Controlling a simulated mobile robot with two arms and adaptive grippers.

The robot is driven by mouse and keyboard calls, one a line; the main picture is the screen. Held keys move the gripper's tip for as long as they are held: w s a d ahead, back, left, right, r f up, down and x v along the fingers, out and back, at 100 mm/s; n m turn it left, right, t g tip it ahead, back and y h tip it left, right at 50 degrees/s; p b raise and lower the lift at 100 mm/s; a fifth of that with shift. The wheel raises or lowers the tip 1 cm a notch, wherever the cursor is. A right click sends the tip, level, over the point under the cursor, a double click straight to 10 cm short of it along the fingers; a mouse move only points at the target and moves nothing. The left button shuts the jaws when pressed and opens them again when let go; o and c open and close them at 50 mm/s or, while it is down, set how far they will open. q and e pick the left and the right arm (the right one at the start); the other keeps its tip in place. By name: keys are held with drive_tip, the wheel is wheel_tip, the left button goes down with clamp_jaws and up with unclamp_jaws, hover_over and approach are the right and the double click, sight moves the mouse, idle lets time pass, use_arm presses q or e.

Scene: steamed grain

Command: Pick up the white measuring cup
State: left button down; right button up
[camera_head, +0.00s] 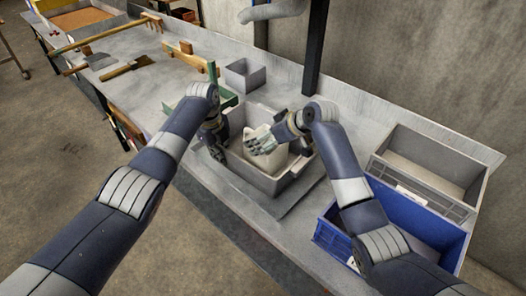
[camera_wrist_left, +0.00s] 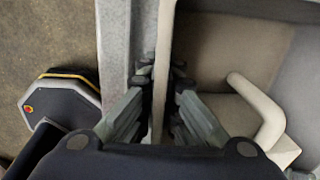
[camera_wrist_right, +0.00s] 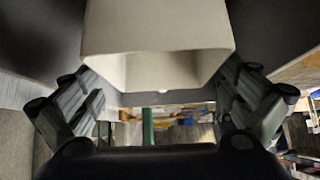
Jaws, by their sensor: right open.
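The white measuring cup (camera_head: 279,161) stands inside a grey bin (camera_head: 268,185) on the workbench. Its handle (camera_wrist_left: 262,108) shows in the left wrist view. My right gripper (camera_head: 262,143) is over the bin at the cup and partly hides it. In the right wrist view the cup (camera_wrist_right: 158,28) lies ahead between my widely spread right fingers (camera_wrist_right: 160,88), with gaps on both sides. My left gripper (camera_head: 215,148) is at the bin's left wall. In the left wrist view its fingers (camera_wrist_left: 162,78) close on that wall from both sides.
A blue crate (camera_head: 330,235) and a grey crate (camera_head: 415,185) stand at the right. A small grey box (camera_head: 244,76) and a green item (camera_head: 226,99) are behind the bin. Wooden-handled tools (camera_head: 128,68) lie farther back. A dark post (camera_head: 316,45) rises behind the bin.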

drive_tip(key=shift+w+a+f, duration=0.35)
drive_tip(key=shift+f, duration=0.1)
drive_tip(key=shift+c, duration=0.2)
drive_tip(key=c, duration=1.3)
drive_tip(key=shift+r, duration=0.1)
wheel_tip(320, 180, up, 10)
use_arm(q)
drive_tip(key=c, duration=1.7)
unclamp_jaws()
